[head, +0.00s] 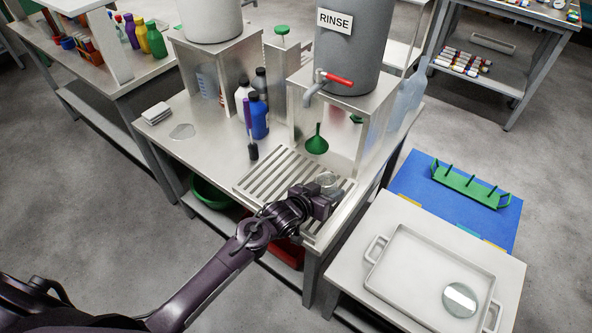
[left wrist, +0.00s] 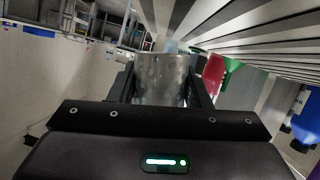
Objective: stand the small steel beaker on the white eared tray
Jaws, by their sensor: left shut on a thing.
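My left gripper (head: 324,190) is over the right part of the slatted drain rack (head: 270,180), below the grey RINSE tank. It is shut on the small steel beaker (head: 328,180), which is partly hidden by the gripper in the head view. In the left wrist view the beaker (left wrist: 162,78) sits between the two fingers. I cannot tell whether its base touches the slats. The white eared tray (head: 418,268) lies on a side table at the lower right, apart from the gripper. A round glassy disc (head: 460,299) lies at the tray's near right corner. My right gripper is out of view.
The grey tank (head: 352,50) with its red-handled tap (head: 335,79) stands behind the gripper. A green funnel (head: 317,144) and a blue bottle (head: 259,118) are nearby. A blue mat (head: 415,185) with a green rack (head: 470,187) lies beyond the tray. Most of the tray is bare.

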